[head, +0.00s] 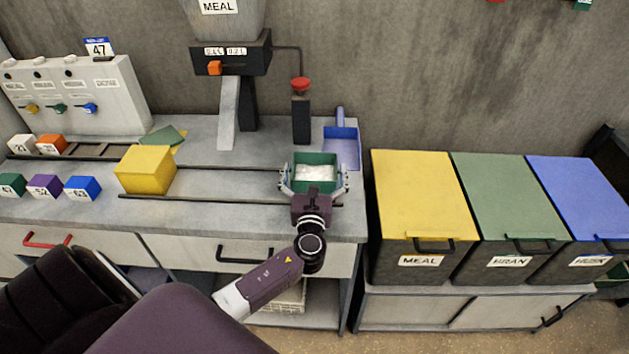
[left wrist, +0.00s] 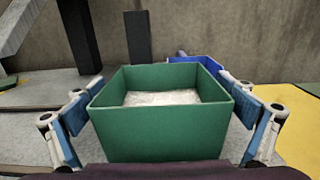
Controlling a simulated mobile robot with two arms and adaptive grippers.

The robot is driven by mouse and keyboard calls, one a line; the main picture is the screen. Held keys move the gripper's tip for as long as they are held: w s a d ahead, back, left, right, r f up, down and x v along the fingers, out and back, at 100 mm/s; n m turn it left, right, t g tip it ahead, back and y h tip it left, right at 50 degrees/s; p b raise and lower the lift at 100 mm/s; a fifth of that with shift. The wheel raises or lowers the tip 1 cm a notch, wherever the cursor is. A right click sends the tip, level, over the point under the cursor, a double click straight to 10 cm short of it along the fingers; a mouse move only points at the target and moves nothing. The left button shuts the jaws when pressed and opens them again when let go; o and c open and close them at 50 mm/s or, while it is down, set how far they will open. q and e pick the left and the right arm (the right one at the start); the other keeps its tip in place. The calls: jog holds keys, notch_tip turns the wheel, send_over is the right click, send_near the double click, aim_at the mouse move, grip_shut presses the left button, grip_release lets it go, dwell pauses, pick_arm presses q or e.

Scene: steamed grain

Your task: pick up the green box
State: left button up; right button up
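The green box (head: 315,186) is an open-topped container with pale, whitish contents, on the grey counter at the end of the rails. It fills the middle of the left wrist view (left wrist: 155,134). My left gripper (head: 315,180) reaches it from the front, with one finger on each side of the box. In the left wrist view the blue finger pads stand beside its left and right walls and look spread, with narrow gaps. Whether either pad touches is hard to see. The box's underside is hidden. My right gripper is not in view.
A blue scoop-like tray (head: 343,150) stands just behind and right of the box. A yellow box (head: 146,171) stands to the left on the rails. A dispenser (head: 230,60) with a chute is behind. Yellow (head: 415,190), green (head: 505,195) and blue (head: 580,190) lidded bins stand at right.

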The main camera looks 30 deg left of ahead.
pick_arm(q)
jog(key=c, duration=1.8)
jog(key=shift+o, duration=0.2)
jog(key=shift+r, duration=0.1)
jog(key=shift+r, duration=0.1)
